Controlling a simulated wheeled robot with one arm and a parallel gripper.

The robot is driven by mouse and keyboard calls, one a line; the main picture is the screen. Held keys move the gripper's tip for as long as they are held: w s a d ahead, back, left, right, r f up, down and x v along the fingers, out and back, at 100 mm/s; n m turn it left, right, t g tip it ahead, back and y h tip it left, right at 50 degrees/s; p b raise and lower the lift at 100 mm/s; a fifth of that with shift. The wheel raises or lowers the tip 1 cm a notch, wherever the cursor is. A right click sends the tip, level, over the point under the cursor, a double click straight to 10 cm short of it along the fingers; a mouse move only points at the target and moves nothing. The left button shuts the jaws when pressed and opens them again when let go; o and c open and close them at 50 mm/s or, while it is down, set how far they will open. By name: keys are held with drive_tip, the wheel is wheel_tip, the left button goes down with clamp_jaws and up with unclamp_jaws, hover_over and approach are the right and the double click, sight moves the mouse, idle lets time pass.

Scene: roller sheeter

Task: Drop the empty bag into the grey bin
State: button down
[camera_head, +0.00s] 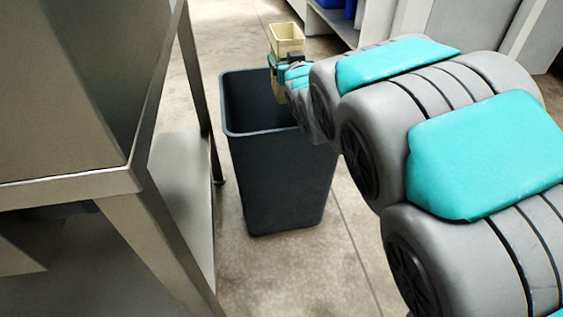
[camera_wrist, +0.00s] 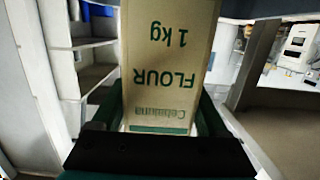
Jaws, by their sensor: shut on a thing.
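The flour bag (camera_head: 287,38) is cream-coloured and its open top shows in the head view. In the wrist view the bag (camera_wrist: 168,60) fills the middle, with green "FLOUR 1 kg" print upside down. My gripper (camera_head: 279,66) is shut on the bag; the fingers show on both sides of it in the wrist view (camera_wrist: 160,112). The dark grey bin (camera_head: 278,185) stands upright on the floor with its mouth open. In the head view the bag and gripper appear over the bin's far right rim; their height above it is hard to tell.
A steel table (camera_head: 70,190) with a lower shelf (camera_head: 180,185) stands close to the left of the bin. White shelving (camera_head: 335,22) with blue items is at the back. Open floor (camera_head: 345,265) lies in front and right of the bin.

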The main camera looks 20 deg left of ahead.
drive_tip(key=shift+f, duration=0.5)
unclamp_jaws()
drive_tip(key=v, duration=0.7)
drive_tip(key=shift+s+d+p, duration=0.2)
drive_tip(key=shift+s+p, duration=0.1)
drive_tip(key=shift+s, duration=0.05)
drive_tip(key=shift+r, duration=0.1)
